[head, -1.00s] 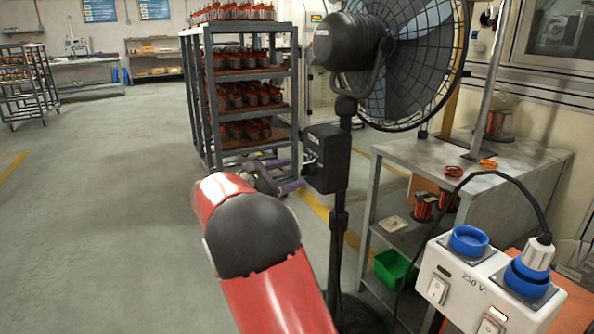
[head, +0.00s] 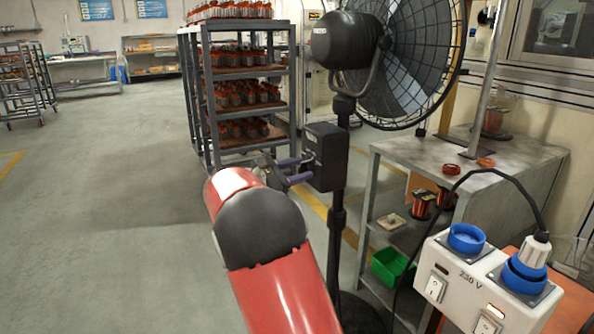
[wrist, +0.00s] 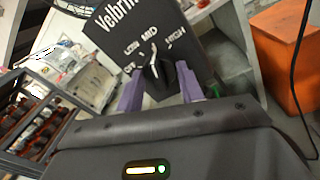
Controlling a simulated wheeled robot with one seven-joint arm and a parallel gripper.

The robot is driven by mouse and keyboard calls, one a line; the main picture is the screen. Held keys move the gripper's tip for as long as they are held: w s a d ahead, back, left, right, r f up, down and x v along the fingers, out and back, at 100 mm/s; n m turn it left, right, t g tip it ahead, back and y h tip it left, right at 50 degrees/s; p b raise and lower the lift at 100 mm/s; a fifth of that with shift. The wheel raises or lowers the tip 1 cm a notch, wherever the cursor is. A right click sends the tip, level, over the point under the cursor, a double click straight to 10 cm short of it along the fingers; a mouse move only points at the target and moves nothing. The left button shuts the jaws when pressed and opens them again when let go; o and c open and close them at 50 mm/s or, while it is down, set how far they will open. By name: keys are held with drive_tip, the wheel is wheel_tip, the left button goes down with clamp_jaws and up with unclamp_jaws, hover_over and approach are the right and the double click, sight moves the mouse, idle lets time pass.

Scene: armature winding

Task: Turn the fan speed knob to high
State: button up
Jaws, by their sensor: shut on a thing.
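The fan's dark control box (head: 324,150) is mounted on the stand of the black pedestal fan (head: 400,60). In the wrist view the box's panel (wrist: 125,50) reads LOW, MID and HIGH, with an OFF label partly hidden. The black fan speed knob (wrist: 157,70) sits below these labels. My gripper (head: 304,169) is at the box's left face. In the wrist view my gripper (wrist: 162,88) has its purple fingers on either side of the knob, shut on it. The knob's exact setting is hard to tell.
A rack (head: 245,98) of wound armatures stands behind my gripper. A grey metal table (head: 480,165) with spools and a green bin (head: 391,266) is to the right. A 230 V socket box (head: 480,290) with a plugged cable is at the front right. The left floor is open.

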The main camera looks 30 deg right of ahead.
drive_tip(key=shift+f, duration=0.1)
drive_tip(key=m+b, duration=0.1)
drive_tip(key=b, duration=0.1)
drive_tip(key=m+b, duration=0.2)
drive_tip(key=shift+f, duration=0.25)
drive_tip(key=m+b, duration=0.3)
drive_tip(key=shift+h, duration=0.3)
drive_tip(key=shift+r+m+g+b, duration=0.15)
drive_tip(key=shift+m+g+b, duration=0.15)
drive_tip(key=shift+m+b, duration=0.6)
drive_tip(key=shift+r+m, duration=0.1)
drive_tip(key=shift+m, duration=0.2)
drive_tip(key=o, duration=1)
drive_tip(key=shift+a, duration=0.1)
drive_tip(key=a, duration=0.7)
drive_tip(key=shift+s+a+f+p, duration=0.3)
drive_tip(key=shift+s, duration=0.1)
